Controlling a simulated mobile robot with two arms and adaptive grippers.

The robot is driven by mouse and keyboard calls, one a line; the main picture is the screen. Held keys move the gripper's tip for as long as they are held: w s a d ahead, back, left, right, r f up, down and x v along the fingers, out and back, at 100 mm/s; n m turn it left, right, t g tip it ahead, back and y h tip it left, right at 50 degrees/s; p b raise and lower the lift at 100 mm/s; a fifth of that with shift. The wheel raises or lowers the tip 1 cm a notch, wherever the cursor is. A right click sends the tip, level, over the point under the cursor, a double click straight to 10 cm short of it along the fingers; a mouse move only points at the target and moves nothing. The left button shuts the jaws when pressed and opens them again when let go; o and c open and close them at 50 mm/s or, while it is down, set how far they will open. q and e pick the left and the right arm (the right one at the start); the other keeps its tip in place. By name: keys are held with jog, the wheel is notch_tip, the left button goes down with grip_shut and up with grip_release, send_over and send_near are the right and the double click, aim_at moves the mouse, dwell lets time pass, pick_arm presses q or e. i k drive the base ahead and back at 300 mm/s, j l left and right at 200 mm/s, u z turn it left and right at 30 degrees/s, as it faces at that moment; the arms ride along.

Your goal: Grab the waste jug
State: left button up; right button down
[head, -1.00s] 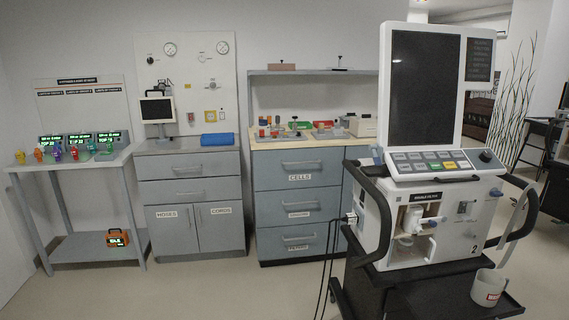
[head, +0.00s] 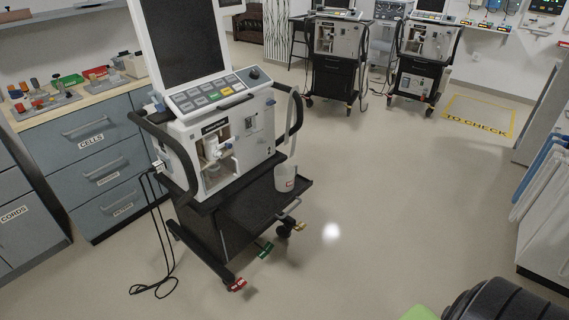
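Neither of my grippers is in view.
The ventilator's cart stands on wheels with red and green tags (head: 237,285). Black cables (head: 160,262) trail on the floor at its left. Drawers (head: 95,150) stand behind it. Open floor (head: 390,200) lies to its right. Two more ventilators (head: 337,50) stand far back.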

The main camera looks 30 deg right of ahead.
aim_at(284, 173)
jog(key=z, duration=1.1)
